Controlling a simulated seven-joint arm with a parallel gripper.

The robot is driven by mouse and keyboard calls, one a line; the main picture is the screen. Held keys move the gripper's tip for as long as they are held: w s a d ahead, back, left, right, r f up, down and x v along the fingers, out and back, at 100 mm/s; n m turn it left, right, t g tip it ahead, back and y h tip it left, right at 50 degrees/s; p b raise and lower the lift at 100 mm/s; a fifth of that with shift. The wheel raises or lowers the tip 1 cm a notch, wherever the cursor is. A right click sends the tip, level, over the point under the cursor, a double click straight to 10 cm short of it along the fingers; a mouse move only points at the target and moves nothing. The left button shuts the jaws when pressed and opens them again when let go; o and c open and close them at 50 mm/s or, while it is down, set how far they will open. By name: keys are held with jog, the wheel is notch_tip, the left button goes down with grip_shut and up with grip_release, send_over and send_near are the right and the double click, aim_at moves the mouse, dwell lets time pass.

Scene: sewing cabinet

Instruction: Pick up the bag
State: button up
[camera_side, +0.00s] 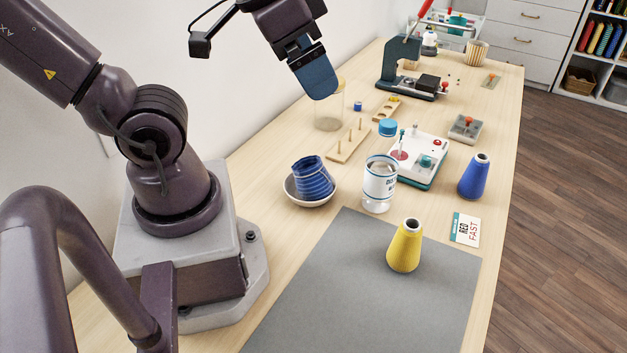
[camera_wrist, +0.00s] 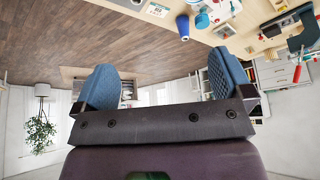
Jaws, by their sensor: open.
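I cannot make out anything that is clearly a bag in either view. A small tan striped container (camera_side: 476,52) stands at the far end of the table, too small to tell whether it is a cup or a bag. My gripper (camera_side: 318,88) is raised above the table near the wall, over the area of a clear glass jar. In the wrist view my gripper (camera_wrist: 165,82) shows two blue fingers spread wide with nothing between them. It is far from the striped container.
A yellow cone (camera_side: 404,246) stands on a grey mat (camera_side: 340,290); a blue cone (camera_side: 475,177) stands at the right edge. A blue ribbed cup sits in a bowl (camera_side: 309,199) beside a white jar (camera_side: 379,185). A pegged wooden rack (camera_side: 348,142) and a white button box (camera_side: 418,160) lie beyond.

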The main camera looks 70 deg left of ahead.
notch_tip(320, 180, down, 10)
jog(key=w+d+m+g+y, duration=0.2)
jog(key=w+m+g, duration=0.1)
jog(key=g, duration=0.3)
jog(key=m+g+y, duration=0.3)
jog(key=m+y, duration=0.7)
jog(key=y, duration=0.1)
send_near(313, 167)
jog(key=shift+n, duration=0.3)
jog(key=x, duration=0.6)
jog(key=shift+s+f, duration=0.1)
jog(key=shift+f, duration=0.15)
jog(key=shift+x, duration=3)
jog(key=shift+a+r, duration=0.1)
jog(key=shift+r, duration=0.05)
jog(key=c, duration=1.1)
jog(key=shift+o, duration=0.2)
